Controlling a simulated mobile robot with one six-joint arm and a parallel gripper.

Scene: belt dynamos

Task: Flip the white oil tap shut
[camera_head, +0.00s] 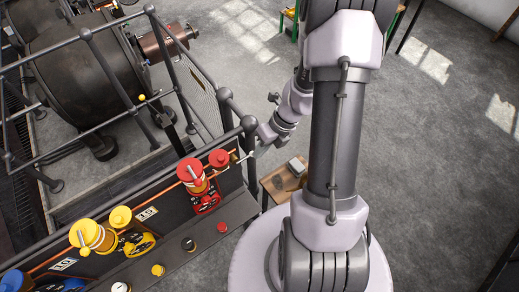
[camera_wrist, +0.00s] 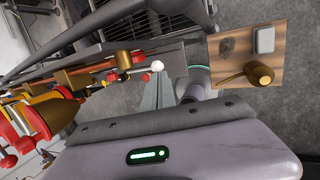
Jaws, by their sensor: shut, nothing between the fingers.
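The white oil tap shows in the wrist view as a round white knob (camera_wrist: 124,60) beside small brass and red fittings at the end of a copper pipe. My gripper (camera_wrist: 158,84) has its fingers together with nothing between them. In the head view my gripper (camera_head: 249,155) is small, at the right end of the panel and partly lost against the railing. The tap's lever is too small there to read its position.
A dark panel (camera_head: 150,268) carries a red switch (camera_head: 192,171) and a yellow one (camera_head: 90,235). Dark railings (camera_head: 110,70) and a large machine (camera_head: 80,75) stand beyond. A small wooden table (camera_wrist: 245,55) holds a grey box and a brass item. Open floor lies to the right.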

